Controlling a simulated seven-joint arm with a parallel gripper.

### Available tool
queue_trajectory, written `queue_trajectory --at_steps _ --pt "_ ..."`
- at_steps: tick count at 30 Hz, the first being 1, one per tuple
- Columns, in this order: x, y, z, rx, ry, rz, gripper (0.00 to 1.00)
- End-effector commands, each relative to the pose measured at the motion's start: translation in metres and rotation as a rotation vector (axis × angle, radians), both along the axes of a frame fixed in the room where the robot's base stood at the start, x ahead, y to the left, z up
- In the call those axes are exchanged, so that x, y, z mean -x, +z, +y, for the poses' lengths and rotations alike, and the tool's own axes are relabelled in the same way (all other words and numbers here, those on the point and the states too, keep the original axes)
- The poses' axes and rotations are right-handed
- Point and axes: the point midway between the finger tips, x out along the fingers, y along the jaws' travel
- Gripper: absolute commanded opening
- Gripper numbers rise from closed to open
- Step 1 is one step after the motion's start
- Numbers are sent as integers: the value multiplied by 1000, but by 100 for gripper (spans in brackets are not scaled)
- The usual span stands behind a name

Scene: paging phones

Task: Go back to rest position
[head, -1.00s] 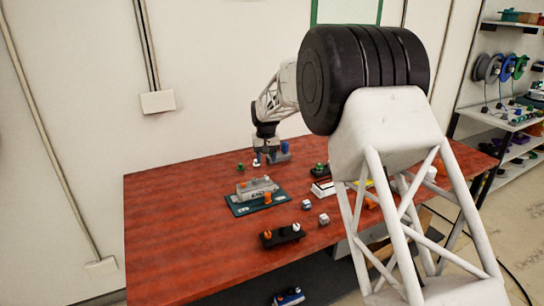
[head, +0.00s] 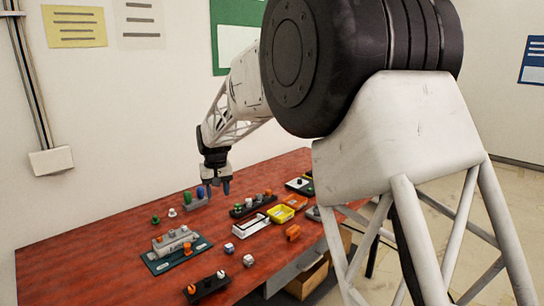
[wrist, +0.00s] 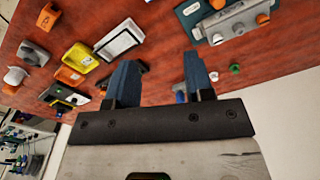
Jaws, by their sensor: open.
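My gripper (head: 217,188) is over the far part of the red-brown table (head: 90,245). Its two blue fingers are spread apart with nothing between them in the wrist view (wrist: 158,72). In the head view it is just right of a small grey block (head: 196,204) bearing blue and green pieces. From this angle I cannot tell its exact height above the table. The arm reaches to it from the right.
A teal board with a grey fixture (head: 172,243) lies at left. A black strip with knobs (head: 207,286) is at the front. A yellow tray (head: 281,213), a white-framed tray (head: 250,226) and an orange piece (head: 293,232) lie to the right. The table's left area is clear.

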Motion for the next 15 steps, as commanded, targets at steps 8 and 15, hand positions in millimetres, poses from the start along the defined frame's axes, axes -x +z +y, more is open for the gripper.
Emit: queue_trajectory --at_steps 8,15 --pt "46 37 -70 -9 -53 -22 48" --pt "91 58 -125 -15 -97 -42 48"
